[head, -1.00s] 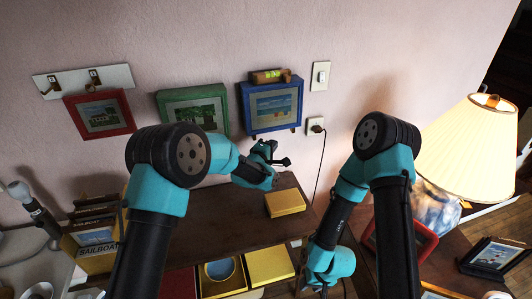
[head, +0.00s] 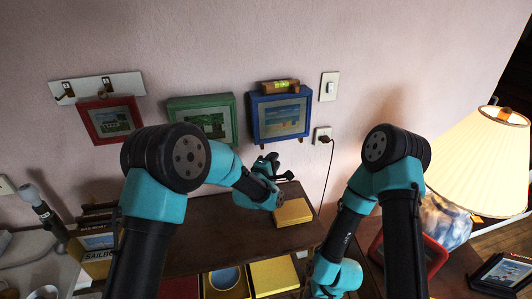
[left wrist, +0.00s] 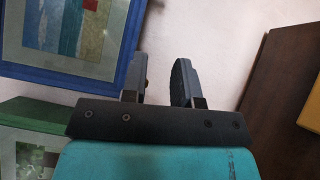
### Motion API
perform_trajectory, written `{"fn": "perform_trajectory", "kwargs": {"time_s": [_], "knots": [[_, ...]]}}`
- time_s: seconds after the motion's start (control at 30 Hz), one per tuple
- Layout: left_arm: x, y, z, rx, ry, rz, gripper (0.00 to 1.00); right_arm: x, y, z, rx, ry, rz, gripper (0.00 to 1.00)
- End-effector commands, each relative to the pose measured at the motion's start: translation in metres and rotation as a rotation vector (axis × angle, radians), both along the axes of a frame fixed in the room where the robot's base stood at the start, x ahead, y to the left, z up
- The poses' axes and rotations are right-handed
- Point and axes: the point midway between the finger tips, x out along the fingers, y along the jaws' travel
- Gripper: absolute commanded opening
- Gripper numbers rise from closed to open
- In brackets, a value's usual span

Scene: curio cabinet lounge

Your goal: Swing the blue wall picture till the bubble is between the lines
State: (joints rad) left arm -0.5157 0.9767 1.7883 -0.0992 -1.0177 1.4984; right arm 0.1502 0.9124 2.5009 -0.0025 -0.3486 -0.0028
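The blue wall picture (head: 252,122) hangs at the right end of a row of three, with a beach scene inside. It looks slightly tilted, its right side higher in the head view. A wooden level (head: 267,88) with a yellow-green vial sits on its top edge; the bubble and lines are too small to read. My left gripper (head: 272,162) is open and empty just below the picture. In the left wrist view, the fingers (left wrist: 162,82) stand apart, one overlapping the blue frame's edge (left wrist: 100,88); contact is unclear. My right gripper is out of sight below my right arm.
A green picture (head: 203,102) and a red picture (head: 86,120) hang to the left, a hook board (head: 125,84) above the red one. A light switch (head: 329,86) and plugged outlet (head: 322,134) are at right. A yellow box (head: 292,212) stands on the brown cabinet (head: 215,232); a lamp (head: 480,155) is far right.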

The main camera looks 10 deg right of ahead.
Motion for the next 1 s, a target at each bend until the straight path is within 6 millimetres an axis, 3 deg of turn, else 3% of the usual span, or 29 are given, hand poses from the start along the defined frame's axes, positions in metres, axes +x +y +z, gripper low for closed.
{"fn": "perform_trajectory", "kwargs": {"time_s": [0.13,0.4,0.6,0.77,1.0], "knots": [[-0.007,-0.001,0.006,-0.259,0.128,0.115,0.40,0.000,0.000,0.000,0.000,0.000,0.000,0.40],[-0.035,0.005,0.008,-0.861,0.336,0.366,0.40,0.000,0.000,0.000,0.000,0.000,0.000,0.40],[-0.064,0.011,0.003,-1.247,0.397,0.513,0.40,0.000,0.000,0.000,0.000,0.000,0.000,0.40],[-0.076,0.014,0.001,-1.385,0.405,0.563,0.40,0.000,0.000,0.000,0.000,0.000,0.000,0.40],[-0.076,0.014,0.001,-1.398,0.405,0.567,0.40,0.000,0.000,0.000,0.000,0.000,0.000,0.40]]}}
